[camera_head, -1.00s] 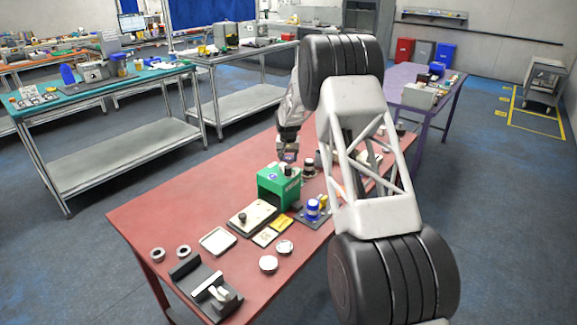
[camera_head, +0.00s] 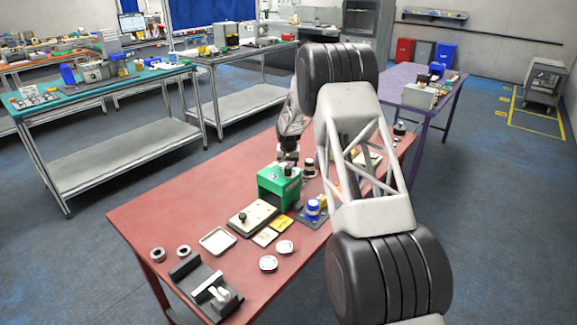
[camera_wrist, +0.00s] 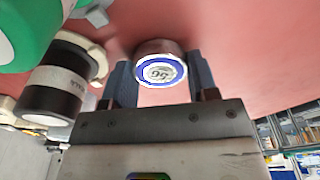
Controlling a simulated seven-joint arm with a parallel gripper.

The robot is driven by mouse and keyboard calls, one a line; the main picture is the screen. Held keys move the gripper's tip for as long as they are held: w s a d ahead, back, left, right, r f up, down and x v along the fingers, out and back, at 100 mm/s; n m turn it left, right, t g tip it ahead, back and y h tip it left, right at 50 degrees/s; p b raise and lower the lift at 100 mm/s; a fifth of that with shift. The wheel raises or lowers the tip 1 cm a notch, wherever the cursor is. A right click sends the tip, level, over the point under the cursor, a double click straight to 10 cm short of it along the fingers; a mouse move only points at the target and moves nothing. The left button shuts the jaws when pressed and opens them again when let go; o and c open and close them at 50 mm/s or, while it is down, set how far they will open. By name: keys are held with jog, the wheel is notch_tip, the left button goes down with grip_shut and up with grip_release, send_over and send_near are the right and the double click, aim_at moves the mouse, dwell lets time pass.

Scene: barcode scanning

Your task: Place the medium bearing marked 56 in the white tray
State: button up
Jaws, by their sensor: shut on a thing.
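In the wrist view, my gripper (camera_wrist: 160,74) is shut on a round bearing (camera_wrist: 158,71). The bearing's white and blue face carries a mark that appears upside down and looks like 56. The bearing sits between the two fingertips, over the red table. In the head view, my gripper (camera_head: 288,156) is just behind the green box; the bearing in it cannot be made out there. The white tray (camera_head: 217,241) lies flat and looks empty on the near left part of the table, well away from my gripper.
The green box (camera_head: 278,189) stands between my gripper and the tray. A cream plate with a black knob (camera_head: 251,217), yellow cards (camera_head: 264,237), a blue-topped part (camera_head: 313,208), two rings (camera_head: 183,251), two discs (camera_head: 268,263) and a black fixture (camera_head: 205,288) share the red table (camera_head: 150,215). Its left part is clear.

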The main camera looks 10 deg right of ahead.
jog(key=shift+f, duration=0.1)
jog(key=o, duration=1.1)
jog(key=shift+c, duration=0.2)
notch_tip(320, 180, up, 12)
jog(key=s, duration=0.1)
jog(key=shift+s+a, duration=0.15)
jog(key=shift+s, duration=0.05)
dwell(0.6)
